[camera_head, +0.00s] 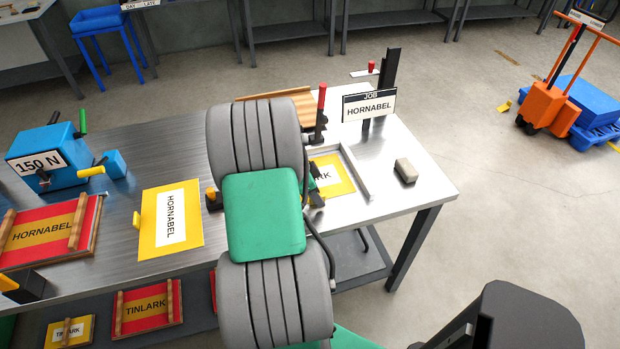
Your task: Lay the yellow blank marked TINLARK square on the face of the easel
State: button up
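A yellow blank (341,186) shows at the right of my arm, with a white label of which only "RK" can be read. It appears to lie flat inside a grey metal corner frame (357,172) on the right part of the bench. My grey and green arm covers its left side. A dark piece at the arm's edge, over the blank's left side, may be my gripper (315,187); its fingers are hidden, so whether it holds the blank cannot be told. A tan wooden slatted board (292,97), possibly the easel, is partly hidden behind my arm.
A yellow HORNABEL blank (150,225) lies left of my arm, near a red HORNABEL board (88,250) and a blue 150 N box (75,143). TINLARK pieces (146,321) lie below.

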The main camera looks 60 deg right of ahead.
grip_shut()
dwell(0.3)
dwell(0.3)
